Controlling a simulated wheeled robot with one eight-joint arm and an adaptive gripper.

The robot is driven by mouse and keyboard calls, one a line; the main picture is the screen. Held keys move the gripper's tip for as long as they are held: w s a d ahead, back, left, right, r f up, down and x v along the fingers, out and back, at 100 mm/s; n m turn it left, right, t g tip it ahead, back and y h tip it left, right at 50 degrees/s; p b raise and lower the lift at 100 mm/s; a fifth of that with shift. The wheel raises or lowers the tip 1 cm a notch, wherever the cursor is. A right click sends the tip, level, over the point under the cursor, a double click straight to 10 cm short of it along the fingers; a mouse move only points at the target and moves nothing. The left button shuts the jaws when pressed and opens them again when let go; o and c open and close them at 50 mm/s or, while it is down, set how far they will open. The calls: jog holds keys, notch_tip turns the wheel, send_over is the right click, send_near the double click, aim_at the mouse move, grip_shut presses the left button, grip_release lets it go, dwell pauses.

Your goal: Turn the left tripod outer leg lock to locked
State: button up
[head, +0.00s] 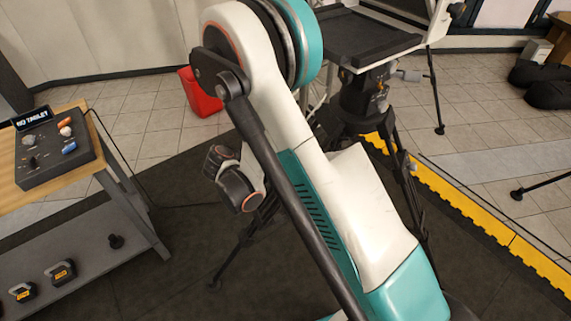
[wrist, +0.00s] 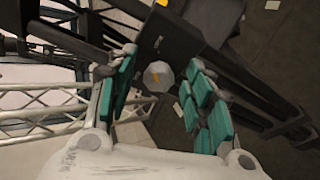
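The black tripod (head: 362,98) stands behind my arm in the head view, with its dark legs spread over the floor mat. My arm covers much of its left side. In the wrist view a pale grey faceted knob (wrist: 158,76) with a small orange mark sits on a dark tripod part (wrist: 190,35). It looks like a leg lock, but I cannot tell which leg it belongs to or read its setting. My gripper (wrist: 162,92) is open, its teal-padded fingers on either side of the knob with gaps visible. My gripper cannot be made out in the head view.
A wooden-topped bench (head: 62,165) with a control box (head: 55,152) stands at the left. A red bin (head: 200,92) is behind my arm. A yellow mat edge (head: 480,222) runs at the right. A pale truss (wrist: 45,122) crosses the wrist view's left side.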

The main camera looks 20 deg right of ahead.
jog(key=v, duration=1.2)
dwell(0.3)
